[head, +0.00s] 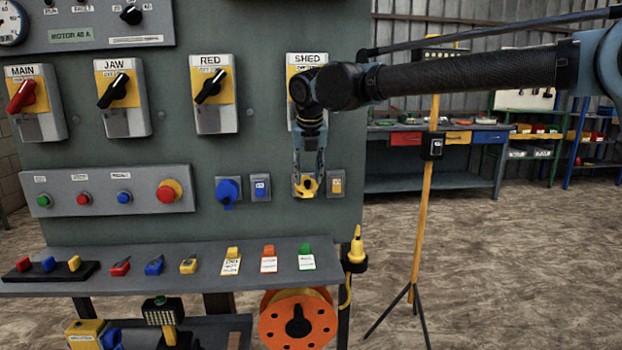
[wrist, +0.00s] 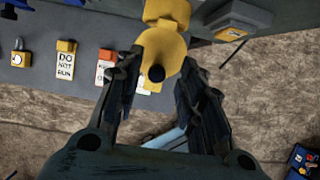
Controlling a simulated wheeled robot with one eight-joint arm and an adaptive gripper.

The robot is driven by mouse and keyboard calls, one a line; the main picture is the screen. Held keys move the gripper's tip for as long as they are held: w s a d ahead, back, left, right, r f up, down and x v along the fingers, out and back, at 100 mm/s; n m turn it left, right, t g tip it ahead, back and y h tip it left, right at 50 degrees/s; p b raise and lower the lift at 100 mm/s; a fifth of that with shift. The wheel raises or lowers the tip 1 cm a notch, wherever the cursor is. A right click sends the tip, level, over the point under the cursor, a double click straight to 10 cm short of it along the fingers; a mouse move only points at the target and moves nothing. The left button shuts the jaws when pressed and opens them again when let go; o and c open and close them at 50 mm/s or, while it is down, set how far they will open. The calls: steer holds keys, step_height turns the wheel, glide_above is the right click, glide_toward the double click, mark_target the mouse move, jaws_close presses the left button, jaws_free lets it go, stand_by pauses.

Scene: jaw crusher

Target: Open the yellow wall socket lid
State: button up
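The yellow wall socket (head: 310,188) is on the grey panel below the SHED switch, mostly hidden behind my gripper in the head view. In the wrist view its rounded yellow lid (wrist: 160,48) lies between my fingers, with a small black round part at its lower edge. Whether the lid is fully closed is hard to tell. My gripper (wrist: 160,62) is open, one dark finger on each side of the lid. I cannot tell if either finger touches it. In the head view my gripper (head: 306,172) points down at the socket.
A small yellow-fronted box (head: 337,184) sits close right of the socket. A blue box (head: 260,187) and a blue socket (head: 228,191) are to the left. Below is a shelf (head: 140,283) with tags and padlocks. A yellow stand (head: 425,200) is on the open floor at right.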

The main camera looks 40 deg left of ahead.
steer(key=s+d, duration=0.7)
steer(key=d, duration=0.2)
steer(key=shift+s+d+r, duration=0.25)
steer(key=shift+s, duration=0.15)
